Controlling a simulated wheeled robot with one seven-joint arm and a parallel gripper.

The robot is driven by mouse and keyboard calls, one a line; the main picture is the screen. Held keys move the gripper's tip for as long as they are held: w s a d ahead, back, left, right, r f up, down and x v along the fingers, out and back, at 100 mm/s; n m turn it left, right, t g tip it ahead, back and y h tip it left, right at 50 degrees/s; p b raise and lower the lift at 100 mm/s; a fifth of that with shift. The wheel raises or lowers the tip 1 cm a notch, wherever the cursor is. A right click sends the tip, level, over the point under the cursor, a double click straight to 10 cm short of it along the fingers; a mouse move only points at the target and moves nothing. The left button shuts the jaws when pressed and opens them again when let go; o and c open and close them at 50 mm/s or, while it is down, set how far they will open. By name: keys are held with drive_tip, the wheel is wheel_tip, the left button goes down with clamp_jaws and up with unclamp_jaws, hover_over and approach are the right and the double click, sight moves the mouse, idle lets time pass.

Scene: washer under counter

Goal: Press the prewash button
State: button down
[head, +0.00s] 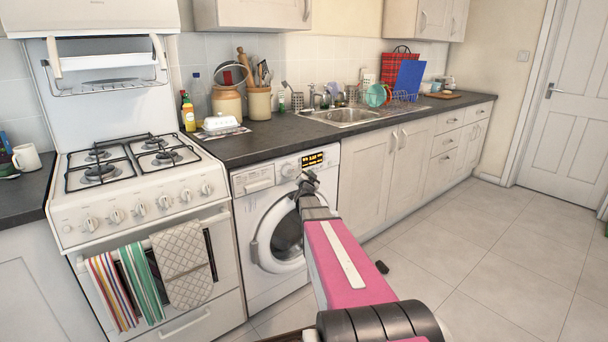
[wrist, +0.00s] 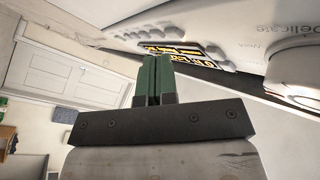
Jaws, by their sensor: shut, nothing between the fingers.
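The washer (head: 260,209) stands under the counter, its round door closed. Its control panel carries a lit display with yellow text (head: 313,160), which also shows in the wrist view (wrist: 185,47). Small pale buttons (wrist: 158,28) sit beside the display. I cannot read which one is the prewash button. My gripper (head: 304,178) is in front of the panel, just below the display in the head view. In the wrist view its two green fingers (wrist: 152,58) are together and empty, their tips close to the display. I cannot tell whether they touch the panel.
A knob (wrist: 292,68) and the word "Delicate" show on the panel in the wrist view. The cooker (head: 140,205) with hanging towels stands left of the washer. The dark counter (head: 270,140) overhangs the panel.

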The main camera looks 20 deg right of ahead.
drive_tip(key=s+d, duration=0.2)
drive_tip(key=s, duration=0.3)
drive_tip(key=shift+s, duration=0.4)
idle(0.6)
drive_tip(key=s+a+f+n+g+y, duration=0.4)
drive_tip(key=s+a+f, duration=0.15)
drive_tip(key=a, duration=0.25)
drive_tip(key=s+a+f+n+g+y, duration=0.3)
drive_tip(key=s+a+f+n+y, duration=0.1)
drive_tip(key=a+f, duration=0.4)
drive_tip(key=s+a+f+n+g, duration=0.2)
drive_tip(key=s+a+g, duration=0.2)
drive_tip(key=s, duration=0.6)
drive_tip(key=s+a+f+n+g, duration=0.2)
drive_tip(key=s+a+g, duration=0.2)
drive_tip(key=s, duration=0.7)
drive_tip(key=g, duration=0.2)
drive_tip(key=shift+s+f+g, duration=0.15)
drive_tip(key=shift+f+g, duration=0.25)
